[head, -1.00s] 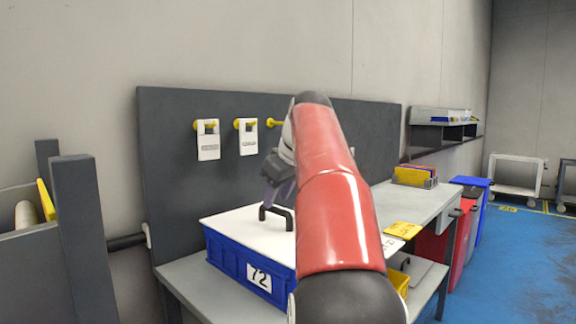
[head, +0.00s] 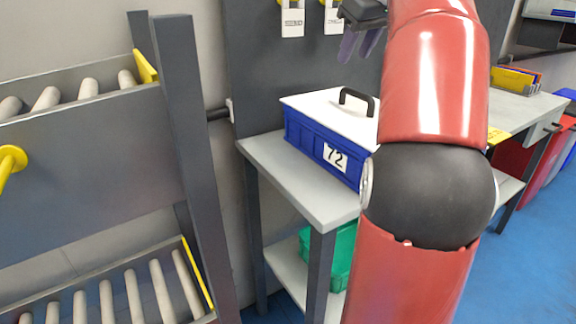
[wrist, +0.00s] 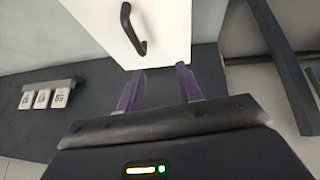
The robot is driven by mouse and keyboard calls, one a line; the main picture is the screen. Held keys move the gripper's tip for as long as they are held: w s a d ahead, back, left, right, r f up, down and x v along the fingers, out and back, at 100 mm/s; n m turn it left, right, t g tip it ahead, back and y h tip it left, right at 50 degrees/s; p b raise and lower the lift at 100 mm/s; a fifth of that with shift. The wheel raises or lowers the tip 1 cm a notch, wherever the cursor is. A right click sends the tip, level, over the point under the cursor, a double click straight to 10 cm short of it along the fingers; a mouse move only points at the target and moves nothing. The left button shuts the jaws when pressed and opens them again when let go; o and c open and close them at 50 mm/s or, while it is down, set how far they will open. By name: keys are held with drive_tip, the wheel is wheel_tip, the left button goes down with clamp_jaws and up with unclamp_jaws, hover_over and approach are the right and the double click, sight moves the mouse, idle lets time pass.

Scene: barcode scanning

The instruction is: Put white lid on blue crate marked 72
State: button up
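The blue crate marked 72 (head: 312,142) stands on the grey workbench in the head view. The white lid (head: 326,112) lies on top of the crate, and its dark handle (head: 357,97) stands up from it. My arm hides the right end of crate and lid. My gripper (head: 358,46) is above and behind the handle, apart from it, with its fingers spread. In the wrist view my gripper (wrist: 160,82) is open and empty, and the white lid (wrist: 168,35) with its handle (wrist: 130,28) shows beyond the fingertips.
The workbench (head: 290,180) has free room at its front left. A green bin (head: 342,255) sits on the shelf below. A roller rack (head: 185,120) stands at the left. White scanners (head: 292,22) hang on the dark back panel. A file holder (head: 512,80) stands farther right.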

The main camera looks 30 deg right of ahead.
drive_tip(key=s+a+f, duration=0.3)
drive_tip(key=a+f, duration=0.7)
drive_tip(key=a, duration=0.5)
drive_tip(key=s+a+f, duration=0.3)
drive_tip(key=s+f, duration=0.1)
drive_tip(key=f, duration=0.3)
drive_tip(key=s+a+f, duration=0.3)
drive_tip(key=s+f, duration=0.1)
drive_tip(key=f, duration=0.4)
drive_tip(key=s+a+f+m, duration=0.1)
drive_tip(key=s+a+f, duration=0.2)
drive_tip(key=s+f, duration=0.2)
wheel_tip(320, 180, down, 2)
drive_tip(key=shift+f+g+y, duration=0.25)
drive_tip(key=shift+g+y, duration=0.05)
drive_tip(key=shift+y, duration=0.1)
drive_tip(key=shift+a, duration=0.1)
